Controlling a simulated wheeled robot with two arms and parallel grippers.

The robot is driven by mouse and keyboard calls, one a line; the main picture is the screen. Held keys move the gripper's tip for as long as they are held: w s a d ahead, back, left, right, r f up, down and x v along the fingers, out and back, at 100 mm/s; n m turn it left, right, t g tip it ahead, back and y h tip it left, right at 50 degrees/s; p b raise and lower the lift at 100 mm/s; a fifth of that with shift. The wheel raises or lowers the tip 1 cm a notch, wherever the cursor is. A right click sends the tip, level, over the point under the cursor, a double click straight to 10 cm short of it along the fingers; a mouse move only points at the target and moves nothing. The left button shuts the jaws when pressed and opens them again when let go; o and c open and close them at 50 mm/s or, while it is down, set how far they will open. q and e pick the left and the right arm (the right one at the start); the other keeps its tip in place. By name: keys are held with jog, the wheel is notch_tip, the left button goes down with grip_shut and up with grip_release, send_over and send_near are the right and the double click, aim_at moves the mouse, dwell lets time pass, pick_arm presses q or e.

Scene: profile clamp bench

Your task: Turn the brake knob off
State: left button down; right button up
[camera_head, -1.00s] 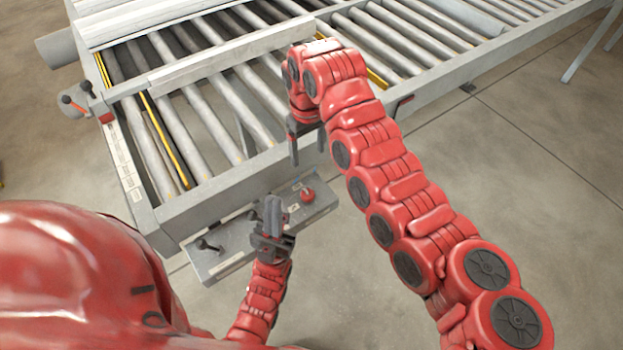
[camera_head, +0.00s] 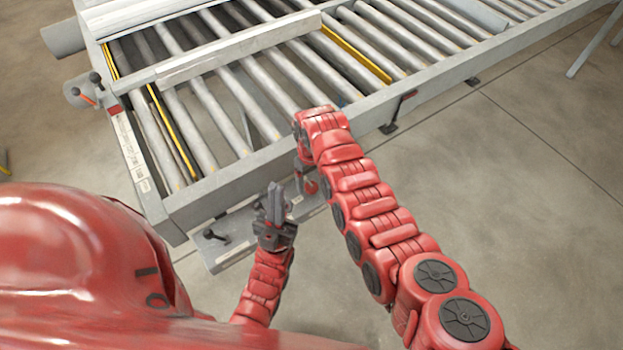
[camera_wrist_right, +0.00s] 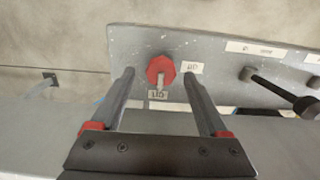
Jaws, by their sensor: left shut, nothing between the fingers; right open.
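The red brake knob (camera_wrist_right: 160,68) is on a grey control panel (camera_wrist_right: 130,40). In the right wrist view its pale pointer is turned down toward a small label (camera_wrist_right: 158,95); another label (camera_wrist_right: 192,67) sits to its right. I cannot read either surely. My right gripper (camera_wrist_right: 159,76) is open, its fingertips to the left and right of the knob with gaps on both sides. In the head view the right gripper (camera_head: 304,180) is over the panel, with the knob (camera_head: 311,187) partly hidden. My left gripper (camera_head: 275,203) is shut and empty, pointing up in front of the panel.
A roller conveyor (camera_head: 240,110) with a grey frame lies behind the panel. A black lever handle (camera_head: 213,236) stands on the panel's left part. A long grey profile (camera_head: 240,48) lies across the rollers. Open floor (camera_head: 520,210) is on the right.

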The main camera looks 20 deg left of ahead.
jog(key=shift+s+f, duration=0.1)
jog(key=shift+f, duration=0.15)
grip_shut()
dwell(0.4)
